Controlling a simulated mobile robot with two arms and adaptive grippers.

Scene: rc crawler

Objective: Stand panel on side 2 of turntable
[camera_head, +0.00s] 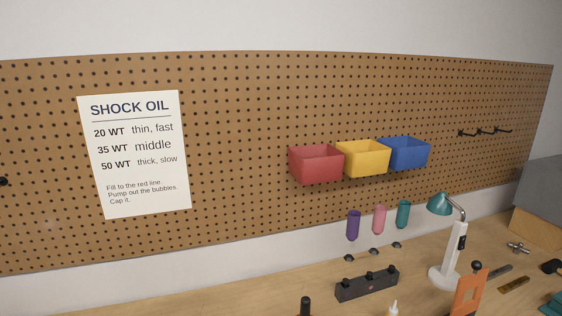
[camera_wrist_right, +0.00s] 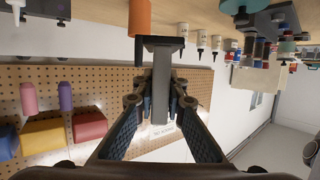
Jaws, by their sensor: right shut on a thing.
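In the head view an orange panel-like piece (camera_head: 470,292) with a cut-out stands slightly tilted at the bottom right, partly cut off by the frame. I cannot tell whether it is the task's panel. In the right wrist view my right gripper (camera_wrist_right: 161,100) is shut on a grey piece (camera_wrist_right: 160,85) with a wider, darker end. An orange part (camera_wrist_right: 139,18) shows just beyond that end; I cannot tell whether they touch. Neither gripper shows in the head view. I cannot make out the turntable or its side 2 in either view.
A white lamp (camera_head: 448,255) with a teal head stands beside the orange piece. A dark block (camera_head: 367,284) lies on the wooden bench (camera_head: 270,300). Red (camera_head: 316,164), yellow (camera_head: 363,158) and blue (camera_head: 405,153) bins hang on the pegboard (camera_head: 240,110). Several bottles (camera_wrist_right: 201,40) show in the wrist view.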

